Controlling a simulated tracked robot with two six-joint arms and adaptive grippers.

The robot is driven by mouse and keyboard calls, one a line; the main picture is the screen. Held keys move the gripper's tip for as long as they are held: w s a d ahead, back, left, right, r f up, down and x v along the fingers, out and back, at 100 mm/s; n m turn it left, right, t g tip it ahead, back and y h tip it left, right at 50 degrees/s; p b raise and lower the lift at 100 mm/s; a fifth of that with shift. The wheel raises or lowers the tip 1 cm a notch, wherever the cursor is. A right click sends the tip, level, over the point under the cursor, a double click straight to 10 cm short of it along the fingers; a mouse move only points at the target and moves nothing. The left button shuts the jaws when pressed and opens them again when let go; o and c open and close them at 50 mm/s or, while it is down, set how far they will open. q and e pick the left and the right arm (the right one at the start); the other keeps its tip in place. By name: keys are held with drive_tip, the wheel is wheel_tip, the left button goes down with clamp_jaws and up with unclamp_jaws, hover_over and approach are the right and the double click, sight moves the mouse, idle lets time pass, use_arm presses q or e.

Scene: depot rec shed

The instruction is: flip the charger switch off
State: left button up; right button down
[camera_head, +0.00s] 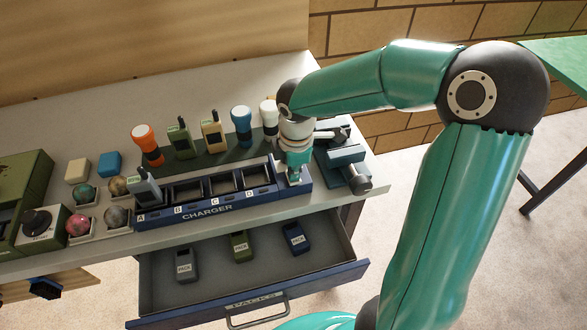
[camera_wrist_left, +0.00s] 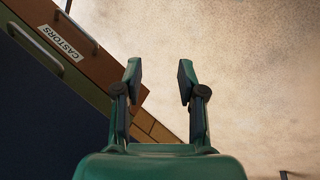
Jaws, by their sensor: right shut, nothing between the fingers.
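The blue charger (camera_head: 207,212) lies along the bench, with slots lettered A to D. A grey-green handset (camera_head: 146,188) stands in slot A; the other slots look empty. My right gripper (camera_head: 294,177) points down over the charger's right end, past slot D. It is shut and holds nothing. The switch is not clearly visible; the gripper covers much of that end, and I cannot tell whether they touch. My left gripper (camera_wrist_left: 159,75) shows in the left wrist view, open and empty, with bare floor beyond it.
An open drawer (camera_head: 330,272) below holds several packs. Torches and radios stand on a dark strip (camera_head: 190,165) behind the charger. A vise (camera_head: 345,165) is right of the gripper. A green box with a knob (camera_head: 38,222) is at left. A CASTORS drawer (camera_wrist_left: 75,45) is in the wrist view.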

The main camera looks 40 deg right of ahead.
drive_tip(key=shift+r+p, duration=0.4)
drive_tip(key=shift+r, duration=0.1)
drive_tip(key=r+p, duration=0.3)
drive_tip(key=shift+w+r, duration=0.25)
drive_tip(key=shift+r, duration=0.15)
wheel_tip(320, 180, up, 9)
drive_tip(key=b, duration=0.1)
drive_tip(key=shift+w+d, duration=0.3)
